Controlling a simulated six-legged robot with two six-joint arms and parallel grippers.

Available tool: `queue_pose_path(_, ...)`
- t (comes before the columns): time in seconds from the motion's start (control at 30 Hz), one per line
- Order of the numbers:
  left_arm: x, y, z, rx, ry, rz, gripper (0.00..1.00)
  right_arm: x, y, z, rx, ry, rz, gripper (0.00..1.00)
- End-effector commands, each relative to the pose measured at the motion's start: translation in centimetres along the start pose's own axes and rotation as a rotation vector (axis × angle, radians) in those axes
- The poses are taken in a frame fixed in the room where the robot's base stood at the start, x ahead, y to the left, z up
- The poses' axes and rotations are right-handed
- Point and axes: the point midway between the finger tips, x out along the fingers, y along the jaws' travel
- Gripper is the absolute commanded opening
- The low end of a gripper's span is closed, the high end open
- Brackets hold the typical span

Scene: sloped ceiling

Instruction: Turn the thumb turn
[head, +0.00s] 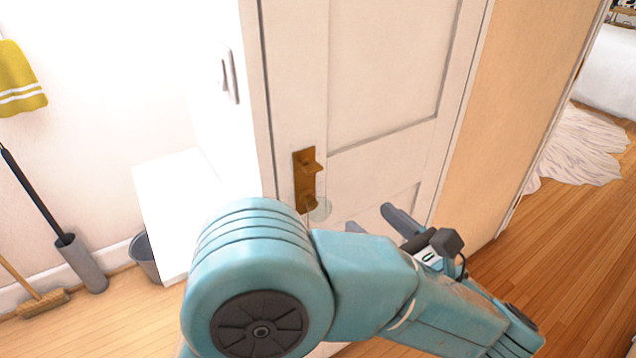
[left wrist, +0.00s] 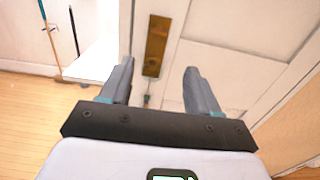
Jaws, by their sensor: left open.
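A white panelled door (head: 390,70) carries a brass plate (head: 297,172) with a lever handle (head: 310,165) near its top. The thumb turn (head: 306,203), a small brass knob, sits at the plate's lower end, just above my arm in the head view. My left gripper (head: 371,218) is open and empty, to the right of and a little below the thumb turn in the head view. In the left wrist view the brass plate (left wrist: 156,45) shows between and beyond the two open fingers (left wrist: 159,66); the thumb turn is hard to make out there. My right gripper is not in view.
A white cabinet (head: 180,195) stands left of the door, with a grey bucket (head: 146,256) beside it. A broom (head: 43,303) and a grey brush holder (head: 80,264) are at the far left. Wooden floor (head: 580,240) lies open at the right, with a pale rug (head: 580,150) beyond.

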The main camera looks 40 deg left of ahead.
Motion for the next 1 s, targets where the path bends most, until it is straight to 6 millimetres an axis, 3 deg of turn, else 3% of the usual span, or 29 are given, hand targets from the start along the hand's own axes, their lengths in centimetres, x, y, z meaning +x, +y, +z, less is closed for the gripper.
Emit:
queue_pose_path(0.03,0.3,0.0,-1.1,-0.005,0.003,0.001,0.62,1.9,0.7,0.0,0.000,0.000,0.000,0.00)
queue_pose_path(0.37,2.3,0.3,-1.1,-0.002,0.000,0.003,0.62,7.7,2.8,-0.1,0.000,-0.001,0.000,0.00)
queue_pose_path(0.43,4.1,0.4,0.2,0.004,-0.002,0.009,0.62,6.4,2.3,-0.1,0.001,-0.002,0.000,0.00)
queue_pose_path(0.8,12.6,0.3,0.1,0.006,-0.002,0.006,0.62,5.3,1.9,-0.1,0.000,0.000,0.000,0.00)
queue_pose_path(1.0,15.2,0.3,0.1,0.005,-0.002,0.003,0.62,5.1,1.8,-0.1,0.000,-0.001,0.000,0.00)
